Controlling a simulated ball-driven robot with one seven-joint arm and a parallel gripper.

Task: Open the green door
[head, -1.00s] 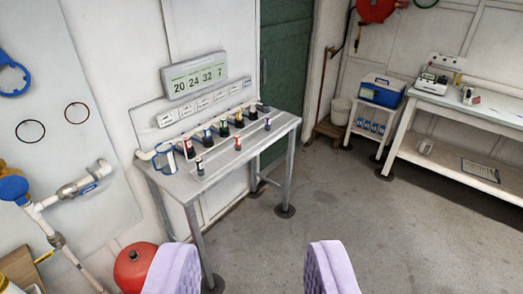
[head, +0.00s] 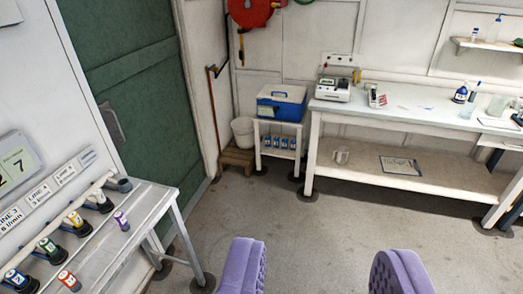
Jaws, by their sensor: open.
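The green door (head: 145,75) stands in the left wall, past the end of the metal table. It looks shut in its frame. A grey handle plate (head: 111,123) sits on its left side, near the table. The door's lower left part is hidden behind the table. My gripper (head: 318,275) shows as two purple padded fingers at the bottom of the view. They are spread wide apart with nothing between them. The gripper is apart from the door, to the right of it in the picture, over the floor.
The metal table (head: 160,205) with sample bottles stands at the left, close to the door. A white workbench (head: 420,111) runs along the back right. A small stand with a blue box (head: 281,103) and a white bucket (head: 243,132) stand by the corner. The grey floor (head: 300,220) between is clear.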

